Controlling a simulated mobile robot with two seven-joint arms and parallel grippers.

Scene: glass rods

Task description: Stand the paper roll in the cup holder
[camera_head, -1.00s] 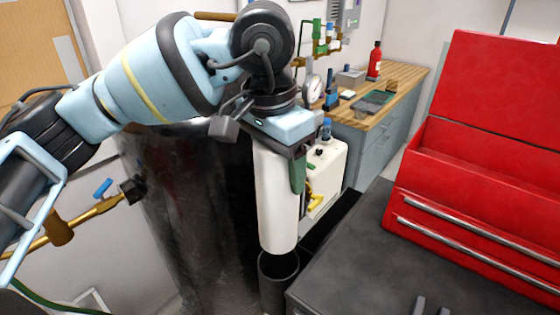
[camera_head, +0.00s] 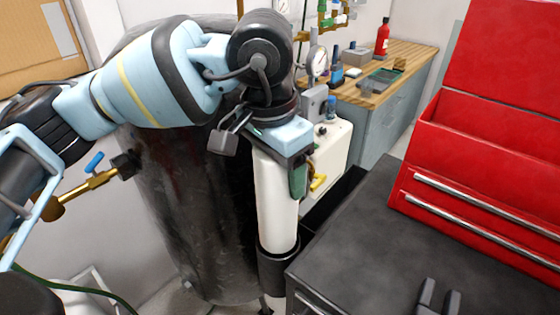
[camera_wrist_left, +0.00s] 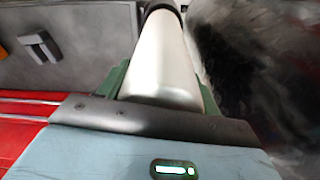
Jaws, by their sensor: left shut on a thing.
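The paper roll (camera_head: 277,205) is a long white cylinder, standing nearly upright in the head view. My left gripper (camera_head: 283,160) is shut on its upper end, with a green finger pad beside it. The cup holder (camera_head: 277,272) is a black cup at the front left corner of the dark cart. The roll's lower end is inside the cup holder's rim; how deep it sits is hidden. In the left wrist view, the roll (camera_wrist_left: 165,60) runs away from the gripper (camera_wrist_left: 165,95) to a dark ring at the top edge. My right gripper is not in view.
A red toolbox (camera_head: 480,170) stands on the dark cart top (camera_head: 360,255), beside a small dark two-pronged object (camera_head: 440,297). A large dark tank (camera_head: 195,200) is just left of the roll. A white container (camera_head: 328,160) stands behind it. A wooden bench (camera_head: 410,60) is farther back.

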